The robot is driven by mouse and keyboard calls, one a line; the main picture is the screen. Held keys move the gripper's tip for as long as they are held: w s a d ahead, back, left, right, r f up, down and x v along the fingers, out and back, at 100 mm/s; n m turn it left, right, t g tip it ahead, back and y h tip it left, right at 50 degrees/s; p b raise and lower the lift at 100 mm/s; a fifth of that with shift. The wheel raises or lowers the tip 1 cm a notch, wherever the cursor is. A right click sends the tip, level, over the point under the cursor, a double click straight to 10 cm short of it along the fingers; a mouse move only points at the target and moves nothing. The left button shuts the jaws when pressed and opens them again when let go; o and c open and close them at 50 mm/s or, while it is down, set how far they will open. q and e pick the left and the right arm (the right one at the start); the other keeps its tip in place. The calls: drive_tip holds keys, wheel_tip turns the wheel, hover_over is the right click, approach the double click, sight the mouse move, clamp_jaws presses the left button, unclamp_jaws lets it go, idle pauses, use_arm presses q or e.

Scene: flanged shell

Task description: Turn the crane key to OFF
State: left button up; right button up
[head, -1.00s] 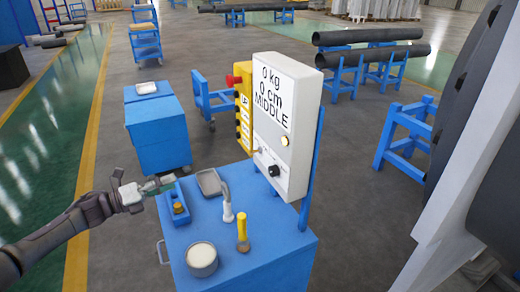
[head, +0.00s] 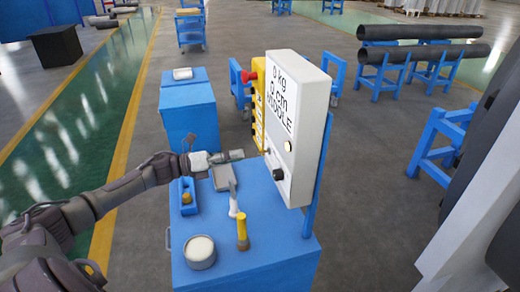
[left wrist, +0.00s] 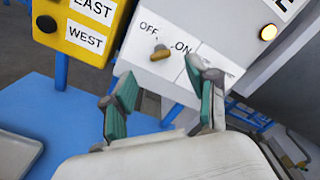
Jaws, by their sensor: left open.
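The brass crane key (left wrist: 160,53) sits on the pale front panel of the control box (head: 295,120), between the labels OFF, at its upper left, and ON, at its right. It lies roughly crosswise, its right end towards ON. My left gripper (left wrist: 158,98) is open and empty in front of the panel. Its two green-padded fingers are spread to either side below the key, apart from it. In the head view the left gripper (head: 238,155) is above the blue cart, just left of the box. The right gripper is not in view.
The box screen reads 0 kg, 0 cm, MIDDLE. A yellow panel (left wrist: 80,28) with EAST and WEST labels adjoins it. The blue cart (head: 240,277) holds a grey tray (head: 226,187), a white bottle-like item (head: 235,205), a yellow-handled tool (head: 242,229) and a round tin (head: 200,252).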

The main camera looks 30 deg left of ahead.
sight(260, 152)
use_arm(q)
drive_tip(key=p+x, duration=0.2)
drive_tip(key=x, duration=0.4)
drive_tip(key=shift+w+r, duration=0.1)
drive_tip(key=shift+r, duration=0.05)
drive_tip(key=shift+w+d, duration=0.5)
drive_tip(key=shift+f, duration=0.2)
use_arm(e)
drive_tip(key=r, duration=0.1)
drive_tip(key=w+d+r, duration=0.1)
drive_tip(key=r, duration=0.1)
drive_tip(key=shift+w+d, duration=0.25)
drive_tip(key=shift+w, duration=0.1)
use_arm(q)
drive_tip(key=shift+c, duration=0.3)
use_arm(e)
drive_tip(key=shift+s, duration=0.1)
use_arm(q)
clamp_jaws()
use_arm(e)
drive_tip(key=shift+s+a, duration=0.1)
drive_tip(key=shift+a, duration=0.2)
